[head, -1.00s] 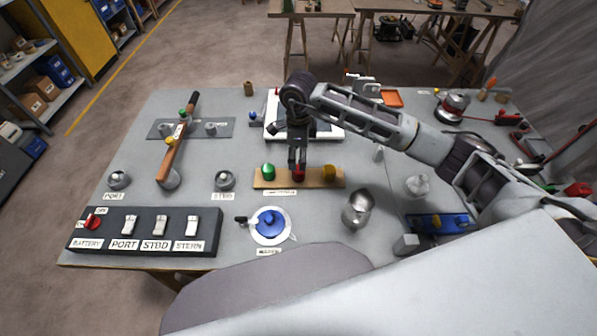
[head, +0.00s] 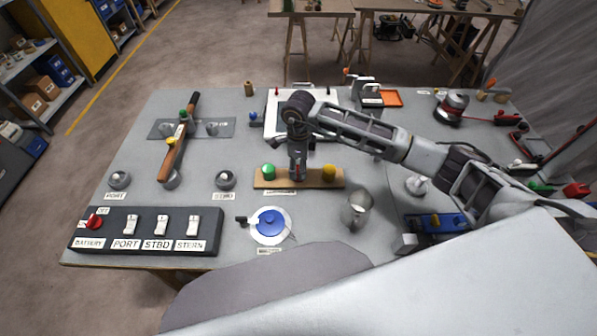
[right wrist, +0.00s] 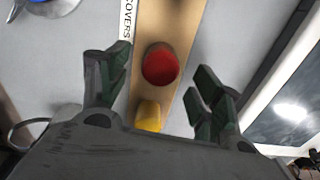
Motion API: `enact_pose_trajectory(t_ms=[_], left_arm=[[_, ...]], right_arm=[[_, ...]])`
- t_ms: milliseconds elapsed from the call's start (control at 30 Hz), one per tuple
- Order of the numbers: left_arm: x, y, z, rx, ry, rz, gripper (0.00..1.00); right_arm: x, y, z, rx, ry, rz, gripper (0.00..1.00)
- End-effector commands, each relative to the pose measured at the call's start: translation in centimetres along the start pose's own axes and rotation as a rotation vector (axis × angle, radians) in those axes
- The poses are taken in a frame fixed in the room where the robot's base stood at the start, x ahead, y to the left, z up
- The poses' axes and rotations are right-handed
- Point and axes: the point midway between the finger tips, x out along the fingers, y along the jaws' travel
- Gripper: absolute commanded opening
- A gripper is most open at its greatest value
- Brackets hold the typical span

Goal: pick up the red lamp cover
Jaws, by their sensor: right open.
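The red lamp cover (right wrist: 160,65) is a round red dome on a tan wooden strip (right wrist: 165,20). In the right wrist view it lies between the fingertips, with a gap on each side. In the head view the cover is mostly hidden behind my right gripper (head: 298,174), which points down over the middle of the strip. The right gripper (right wrist: 160,84) is open and empty. A green cover (head: 268,171) stands to the left of it and a yellow cover (head: 329,172) to the right. My left gripper is not in view.
A blue-topped round fitting (head: 269,223) stands in front of the strip, with a shiny metal cup (head: 356,210) to its right. A black switch panel (head: 145,230) sits at the front left. A white tray (head: 328,98) lies behind the gripper.

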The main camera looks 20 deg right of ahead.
Motion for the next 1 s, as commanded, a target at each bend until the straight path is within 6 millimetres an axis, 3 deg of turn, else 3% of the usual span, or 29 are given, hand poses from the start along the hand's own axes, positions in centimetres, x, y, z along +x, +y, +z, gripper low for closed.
enact_pose_trajectory(t_ms=[167,367,567,867,1000], left_arm=[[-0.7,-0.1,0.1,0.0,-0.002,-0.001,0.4],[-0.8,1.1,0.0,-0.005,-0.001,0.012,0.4],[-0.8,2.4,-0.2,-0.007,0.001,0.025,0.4],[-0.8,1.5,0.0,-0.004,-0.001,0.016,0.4],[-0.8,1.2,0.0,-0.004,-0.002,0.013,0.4]], right_arm=[[1.9,0.0,-0.1,0.001,0.001,0.003,0.65],[3.5,0.0,-0.1,0.001,0.0,0.001,0.65],[3.7,0.0,-0.1,0.0,0.0,0.001,0.65],[3.7,-0.1,-0.1,0.0,0.0,0.0,0.65],[3.7,-0.1,-0.1,0.0,0.0,0.0,0.49]])
